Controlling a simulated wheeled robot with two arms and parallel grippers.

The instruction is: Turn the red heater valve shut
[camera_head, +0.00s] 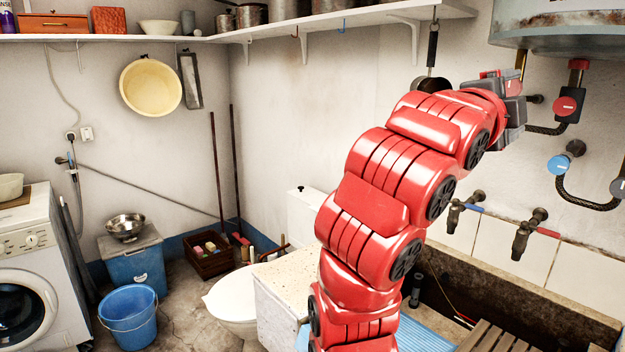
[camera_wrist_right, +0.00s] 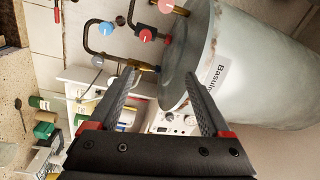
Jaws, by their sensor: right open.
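A round red valve knob (camera_head: 565,106) sits on a dark fitting under the heater tank (camera_head: 560,38), at the upper right of the head view. In the right wrist view a red knob (camera_wrist_right: 146,35) shows beyond the left finger, near the pipes. My right gripper (camera_head: 514,108) is raised on its red arm, left of the red knob in the head view and apart from it. In the right wrist view the gripper (camera_wrist_right: 160,73) is open, with nothing between its fingers. The heater tank (camera_wrist_right: 262,75) fills the right side there. My left gripper is not seen.
A blue knob (camera_head: 559,165) and a braided hose (camera_head: 585,203) hang below the red knob. Two wall taps (camera_head: 528,232) stand over the stone trough (camera_head: 545,290). A shelf (camera_head: 330,22) with pots runs along the wall above my arm.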

